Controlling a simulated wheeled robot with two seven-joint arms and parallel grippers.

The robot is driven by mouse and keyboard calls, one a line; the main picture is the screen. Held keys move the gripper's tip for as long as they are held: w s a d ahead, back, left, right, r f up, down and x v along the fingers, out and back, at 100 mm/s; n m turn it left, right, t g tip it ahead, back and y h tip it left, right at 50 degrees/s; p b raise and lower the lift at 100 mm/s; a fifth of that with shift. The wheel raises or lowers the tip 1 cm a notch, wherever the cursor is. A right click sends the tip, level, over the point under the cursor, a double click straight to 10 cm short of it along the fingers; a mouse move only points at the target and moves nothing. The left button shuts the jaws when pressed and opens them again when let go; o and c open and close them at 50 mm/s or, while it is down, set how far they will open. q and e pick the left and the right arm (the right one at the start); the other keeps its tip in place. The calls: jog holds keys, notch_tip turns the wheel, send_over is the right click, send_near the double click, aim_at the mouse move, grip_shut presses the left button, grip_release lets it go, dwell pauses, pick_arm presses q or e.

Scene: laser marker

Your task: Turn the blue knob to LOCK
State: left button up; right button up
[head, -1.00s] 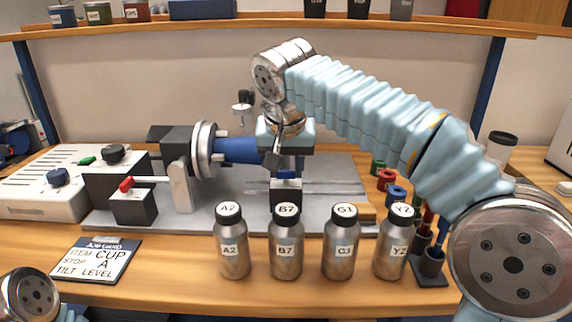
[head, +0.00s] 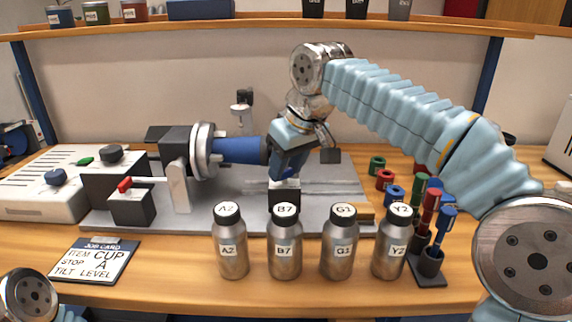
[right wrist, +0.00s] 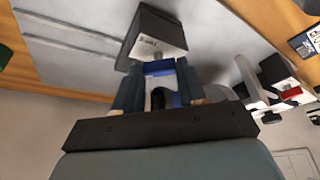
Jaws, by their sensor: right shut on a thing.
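The blue knob (right wrist: 158,68) shows in the right wrist view, between my right gripper's fingers (right wrist: 157,88). It sits on a dark block with a pale label (right wrist: 162,46); the label's writing is too small to read. In the head view my right gripper (head: 287,168) is tilted down onto the top of this block (head: 284,191), right of the large blue cylinder. It is shut on the knob, which the fingers mostly hide there. The knob's pointing direction cannot be made out. My left gripper is out of view; only part of my left arm shows at the lower left.
A blue cylinder (head: 238,150) is held in a chuck (head: 203,150) left of my gripper. Several labelled metal bottles (head: 285,250) stand in front. A job card (head: 94,260) lies at the front left. A pen holder (head: 430,265) stands at the right.

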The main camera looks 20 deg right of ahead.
jog(key=n+y, duration=0.1)
jog(key=n, duration=0.1)
jog(key=n+g, duration=0.1)
jog(key=n, duration=0.2)
jog(key=shift+w+d+n+y, duration=0.15)
jog(key=shift+n+y, duration=0.15)
jog(key=shift+y, duration=0.1)
jog(key=shift+w+n+g+y, duration=0.15)
jog(key=shift+n+g, duration=0.3)
jog(key=shift+n, duration=0.65)
jog(key=shift+s+n+g+y, duration=0.1)
jog(key=shift+n+g+y, duration=0.25)
jog(key=shift+n, duration=0.75)
jog(key=o, duration=1.1)
jog(key=shift+c, duration=0.2)
jog(key=w+v, duration=0.1)
jog(key=v, duration=0.6)
jog(key=shift+s+r, duration=0.25)
jog(key=shift+s, duration=0.15)
jog(key=shift+d, duration=0.1)
